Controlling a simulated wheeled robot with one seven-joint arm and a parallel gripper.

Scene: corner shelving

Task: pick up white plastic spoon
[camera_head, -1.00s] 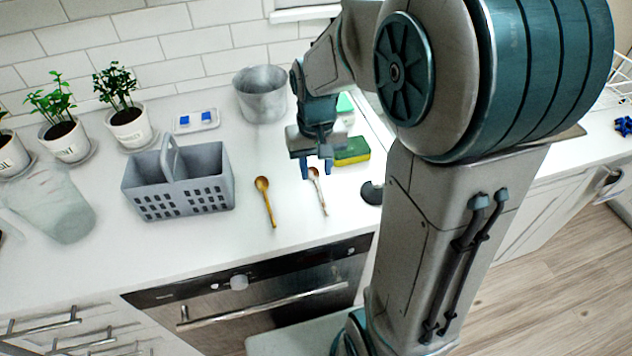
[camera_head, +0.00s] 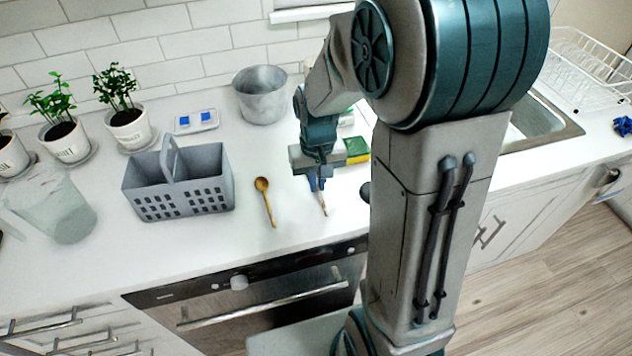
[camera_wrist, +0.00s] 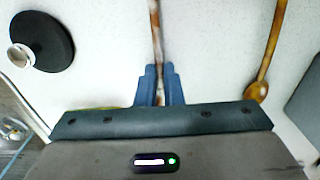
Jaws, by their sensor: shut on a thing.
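A light spoon with brown patches (camera_head: 323,208) lies on the white counter, its handle end pointing toward the front edge. It is the only whitish spoon in view. My gripper (camera_head: 316,184) is down at the counter over this spoon. In the wrist view, the blue fingers of my gripper (camera_wrist: 160,82) are closed on the spoon (camera_wrist: 155,32), whose handle runs away from the fingers toward the top of the picture. Its bowl is mostly hidden by my gripper. I cannot tell whether the spoon is clear of the counter.
A brown wooden spoon (camera_head: 265,200) lies to the left, also in the wrist view (camera_wrist: 270,50). A grey basket (camera_head: 180,185) stands further left. A metal pot (camera_head: 262,95) and a sponge (camera_head: 357,150) are behind. A black round object (camera_wrist: 42,40) lies on the other side.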

